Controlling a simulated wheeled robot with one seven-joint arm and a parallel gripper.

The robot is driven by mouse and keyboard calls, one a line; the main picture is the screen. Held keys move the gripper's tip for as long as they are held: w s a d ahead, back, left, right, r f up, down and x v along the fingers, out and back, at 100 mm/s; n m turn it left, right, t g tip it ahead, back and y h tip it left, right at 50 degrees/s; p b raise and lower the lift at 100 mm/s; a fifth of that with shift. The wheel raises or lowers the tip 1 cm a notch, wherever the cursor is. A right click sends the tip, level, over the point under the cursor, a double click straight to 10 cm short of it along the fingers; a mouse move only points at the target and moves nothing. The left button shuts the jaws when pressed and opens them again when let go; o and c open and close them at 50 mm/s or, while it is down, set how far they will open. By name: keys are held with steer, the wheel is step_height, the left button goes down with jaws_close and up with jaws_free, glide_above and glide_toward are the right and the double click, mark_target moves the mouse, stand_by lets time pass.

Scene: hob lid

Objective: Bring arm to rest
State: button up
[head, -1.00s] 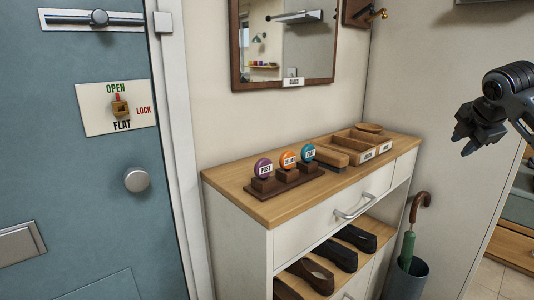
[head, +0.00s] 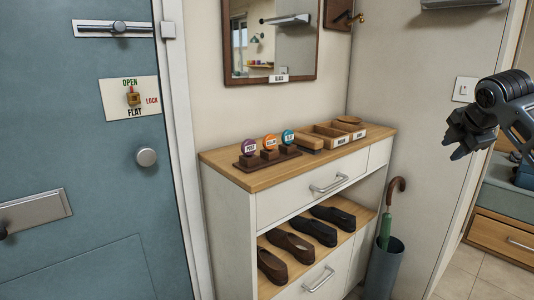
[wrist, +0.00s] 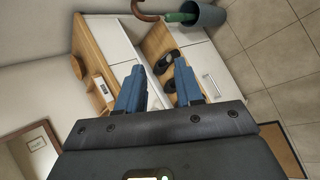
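My arm is raised at the right edge of the head view, with my gripper (head: 457,145) in the air to the right of the shoe cabinet (head: 228,215). In the wrist view my gripper (wrist: 159,68) has its two blue fingers apart, with nothing held between them. The cabinet also shows beyond the fingers in the wrist view (wrist: 110,38). No contact between the gripper and anything shows.
A blue door (head: 60,175) is at left. Three labelled knobs on a rack (head: 265,157) and a wooden tray (head: 325,137) sit on the cabinet top. An umbrella stand (head: 383,270) stands at its right end. A mirror (head: 272,40) hangs above.

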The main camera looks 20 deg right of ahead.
steer(key=w+a+f+m+t+y+p, duration=0.15)
steer(key=a+f, duration=0.25)
steer(key=a, duration=0.4)
steer(key=w+a+f+m+t+y+b, duration=0.1)
steer(key=a+f+t, duration=0.1)
steer(key=a+f, duration=0.35)
steer(key=w+a+f+m+t+y+p, duration=0.1)
steer(key=w+a+f+y, duration=0.15)
steer(key=a, duration=0.65)
steer(key=s+a+f+m+t+p, duration=0.1)
steer(key=s+a+f+m, duration=0.3)
steer(key=a, duration=0.4)
steer(key=s+a+f+m+t, duration=0.1)
steer(key=s+a+f+m, duration=0.1)
steer(key=s+a+f, duration=0.5)
steer(key=s+a+m+p, duration=0.1)
steer(key=s+a+m, duration=0.25)
steer(key=s, duration=0.75)
steer(key=s+a+m+p, duration=0.15)
steer(key=s+a, duration=0.25)
steer(key=s, duration=0.6)
steer(key=s+d+r, duration=0.1)
steer(key=s+r, duration=0.3)
steer(key=s, duration=0.6)
steer(key=s+d+r+t, duration=0.1)
steer(key=s+r, duration=0.4)
steer(key=s, duration=0.5)
steer(key=shift+d+r+m+p, duration=0.15)
steer(key=shift+d+m+p, duration=0.05)
steer(key=shift+m+p, duration=0.25)
